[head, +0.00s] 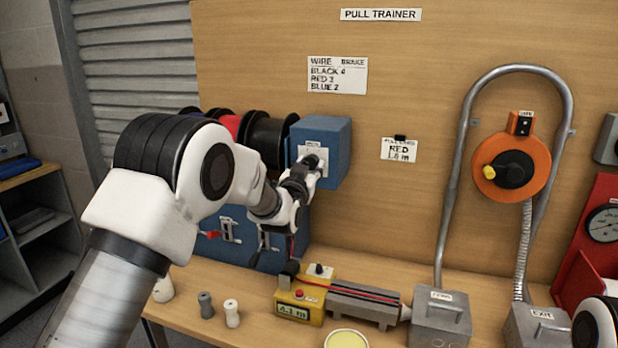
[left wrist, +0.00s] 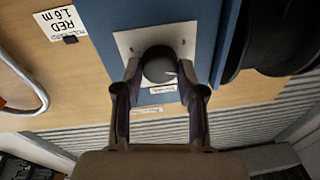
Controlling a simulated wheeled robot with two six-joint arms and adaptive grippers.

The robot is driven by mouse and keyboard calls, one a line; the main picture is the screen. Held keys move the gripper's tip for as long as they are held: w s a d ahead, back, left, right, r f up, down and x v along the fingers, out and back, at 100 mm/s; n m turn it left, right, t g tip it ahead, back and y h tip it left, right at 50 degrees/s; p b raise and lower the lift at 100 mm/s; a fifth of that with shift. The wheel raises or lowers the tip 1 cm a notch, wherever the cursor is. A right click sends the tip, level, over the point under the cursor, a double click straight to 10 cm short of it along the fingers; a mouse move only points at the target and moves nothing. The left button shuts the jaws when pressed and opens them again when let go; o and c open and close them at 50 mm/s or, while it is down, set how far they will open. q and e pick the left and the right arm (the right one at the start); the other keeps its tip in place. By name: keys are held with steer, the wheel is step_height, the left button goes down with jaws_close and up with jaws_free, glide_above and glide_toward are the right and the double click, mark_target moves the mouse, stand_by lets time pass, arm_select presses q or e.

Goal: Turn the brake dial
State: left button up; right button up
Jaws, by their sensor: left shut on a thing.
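The brake dial (left wrist: 160,66) is a round dark knob with a light pointer mark, on a pale plate on the side of a blue box (head: 336,150). In the left wrist view the fingers of my left gripper (left wrist: 160,80) lie on both sides of the dial and are shut on it. In the head view my left gripper (head: 308,168) reaches the pale plate (head: 316,150) and hides most of the dial. A card (head: 337,75) on the board reads wire and brake, with black 4, red 2 or 3 and blue 2. My right gripper is not in view.
Wire spools (head: 268,138) stand left of the blue box. A card (head: 399,150) reads red, 1.6 m. A yellow meter (head: 300,302), grey boxes (head: 440,318) and an orange reel (head: 512,168) are to the right. Small bobbins (head: 232,313) stand at the table's front left.

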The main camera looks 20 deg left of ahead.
arm_select(q)
steer(key=m+b, duration=0.2)
steer(key=m, duration=0.1)
steer(key=m+h+b, duration=0.1)
steer(key=m, duration=0.1)
steer(key=shift+f, duration=0.25)
steer(key=m+b, duration=0.3)
steer(key=m, duration=0.2)
steer(key=shift+h, duration=0.3)
steer(key=m+h+b, duration=0.1)
steer(key=m+b, duration=0.2)
steer(key=m, duration=0.3)
steer(key=shift+a, duration=0.1)
steer(key=m+b, duration=0.3)
steer(key=m, duration=0.1)
steer(key=shift+m+g, duration=0.3)
steer(key=o, duration=1.2)
steer(key=shift+c, duration=0.2)
steer(key=shift+r, duration=0.1)
